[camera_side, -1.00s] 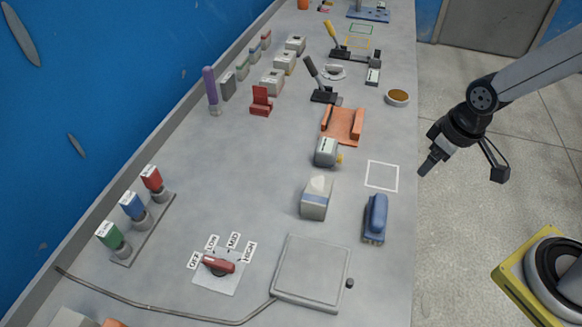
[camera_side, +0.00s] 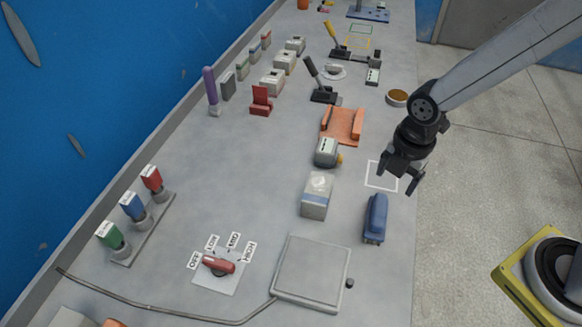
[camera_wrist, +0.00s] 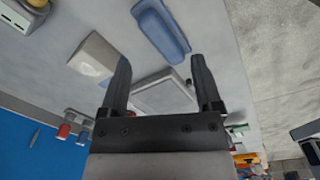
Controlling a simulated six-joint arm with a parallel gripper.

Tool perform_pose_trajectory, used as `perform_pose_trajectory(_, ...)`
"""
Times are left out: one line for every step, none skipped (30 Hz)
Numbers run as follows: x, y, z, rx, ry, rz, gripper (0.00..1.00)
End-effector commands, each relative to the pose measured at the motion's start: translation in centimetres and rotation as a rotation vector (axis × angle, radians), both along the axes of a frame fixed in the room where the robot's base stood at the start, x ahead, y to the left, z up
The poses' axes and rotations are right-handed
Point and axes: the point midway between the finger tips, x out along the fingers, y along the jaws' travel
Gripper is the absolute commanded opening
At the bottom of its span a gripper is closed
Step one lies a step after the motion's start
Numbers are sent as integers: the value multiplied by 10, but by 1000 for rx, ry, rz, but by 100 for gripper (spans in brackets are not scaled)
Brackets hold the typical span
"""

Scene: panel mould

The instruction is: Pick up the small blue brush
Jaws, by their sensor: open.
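The small blue brush (camera_side: 375,218) lies on the grey bench near its right edge, with a rounded blue back and a paler strip below. My gripper (camera_side: 397,186) is open and empty in the side view, above the white square outline and a little beyond the brush. In the wrist view my gripper (camera_wrist: 159,68) shows two dark fingers spread apart. The brush (camera_wrist: 161,30) appears there past the fingertips, at the top middle. The gripper and brush are apart.
A grey and white box (camera_side: 315,197) stands left of the brush. A flat grey plate (camera_side: 311,270) lies in front, with a small dark knob beside it. A grey block (camera_side: 326,152) and an orange holder (camera_side: 341,126) stand farther back. The bench's right edge is close.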

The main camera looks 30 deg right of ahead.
Motion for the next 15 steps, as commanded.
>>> perform_pose_trajectory(0,5,-2,-5,8,78,82)
perform_pose_trajectory(0,7,-3,-8,13,126,82)
perform_pose_trajectory(0,10,-4,-12,18,186,82)
perform_pose_trajectory(0,12,-4,-14,21,229,82)
perform_pose_trajectory(0,14,-5,-16,24,269,82)
perform_pose_trajectory(0,17,-6,-18,28,319,82)
perform_pose_trajectory(0,18,-7,-20,31,352,82)
perform_pose_trajectory(0,19,-7,-21,34,381,82)
perform_pose_trajectory(0,21,-8,-22,37,414,82)
perform_pose_trajectory(-1,22,-8,-23,38,435,82)
perform_pose_trajectory(-1,23,-8,-24,40,453,82)
perform_pose_trajectory(-1,24,-9,-24,41,471,82)
perform_pose_trajectory(-1,24,-9,-25,42,482,82)
perform_pose_trajectory(-1,24,-9,-25,43,489,82)
perform_pose_trajectory(-1,25,-9,-24,43,494,82)
